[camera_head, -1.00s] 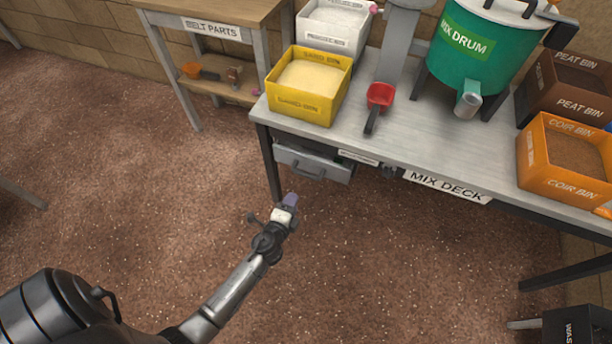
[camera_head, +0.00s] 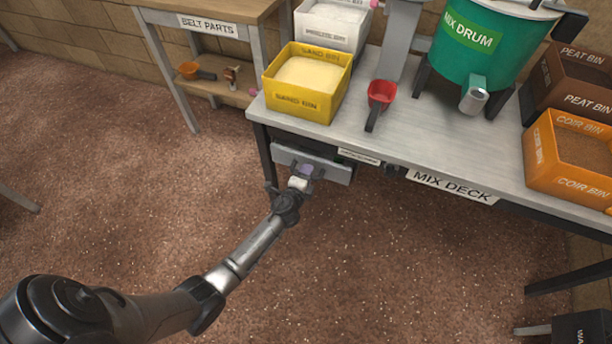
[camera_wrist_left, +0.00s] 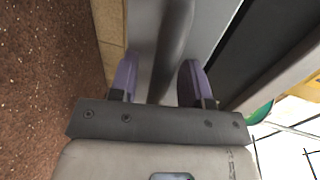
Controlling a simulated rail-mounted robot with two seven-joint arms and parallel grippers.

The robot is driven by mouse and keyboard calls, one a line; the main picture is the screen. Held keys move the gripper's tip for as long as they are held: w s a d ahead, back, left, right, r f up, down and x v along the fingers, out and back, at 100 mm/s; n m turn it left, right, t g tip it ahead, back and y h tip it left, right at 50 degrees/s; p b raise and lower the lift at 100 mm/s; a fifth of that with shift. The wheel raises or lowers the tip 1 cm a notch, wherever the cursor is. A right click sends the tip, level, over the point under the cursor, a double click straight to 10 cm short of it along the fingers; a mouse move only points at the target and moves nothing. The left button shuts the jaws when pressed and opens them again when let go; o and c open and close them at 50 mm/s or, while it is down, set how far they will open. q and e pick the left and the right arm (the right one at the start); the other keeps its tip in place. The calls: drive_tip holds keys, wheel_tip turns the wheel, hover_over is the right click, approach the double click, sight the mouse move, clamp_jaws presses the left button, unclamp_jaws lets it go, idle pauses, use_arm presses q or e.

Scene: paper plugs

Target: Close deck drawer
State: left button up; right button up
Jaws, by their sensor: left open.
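The grey deck drawer (camera_head: 335,173) hangs under the left end of the mix deck (camera_head: 408,140). Its front stands out from below the table edge, so it looks partly open. My left gripper (camera_head: 306,171) is at the drawer front and hides most of the handle. In the left wrist view the dark handle bar (camera_wrist_left: 174,40) runs between the two open purple fingers of my left gripper (camera_wrist_left: 158,78). A gap shows on the right side of the bar; whether the left finger touches it I cannot tell. My right gripper is not in view.
On the deck stand a yellow sand bin (camera_head: 305,103), a red scoop (camera_head: 380,95), the green mix drum (camera_head: 485,45) and an orange coir bin (camera_head: 572,185). The belt parts table (camera_head: 190,18) stands to the left. The brown floor before the drawer is clear.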

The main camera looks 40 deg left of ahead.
use_arm(q)
clamp_jaws()
idle(0.5)
